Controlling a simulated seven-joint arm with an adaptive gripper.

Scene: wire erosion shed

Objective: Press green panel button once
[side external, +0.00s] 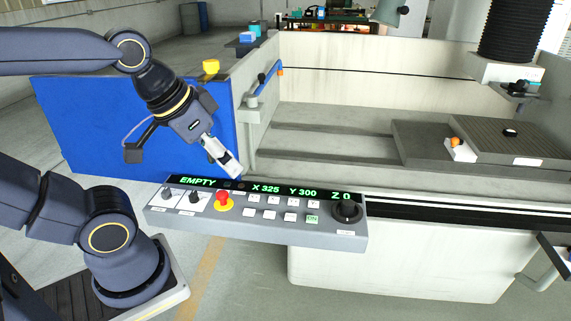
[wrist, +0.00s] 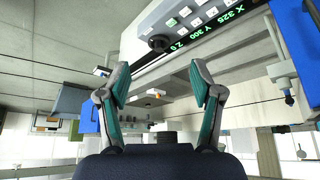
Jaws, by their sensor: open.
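The control panel (side external: 180,228) is a grey console with a black display strip that reads EMPTY, X 325, Y 300, Z 0 in green. The green button (side external: 312,219), marked ON, sits in the lower row of the panel, left of the black knob (side external: 347,212). My gripper (side external: 236,172) is above the panel's back edge near the display, up and left of the green button and apart from it. In the wrist view my gripper (wrist: 163,80) has its two fingers spread with nothing between them.
A red mushroom button (side external: 222,197) on a yellow base stands up on the panel's left part, close below my gripper. The machine's open tank (side external: 330,110) lies behind the panel, with a blue handle (side external: 264,84) at its left. The space over the panel's right half is clear.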

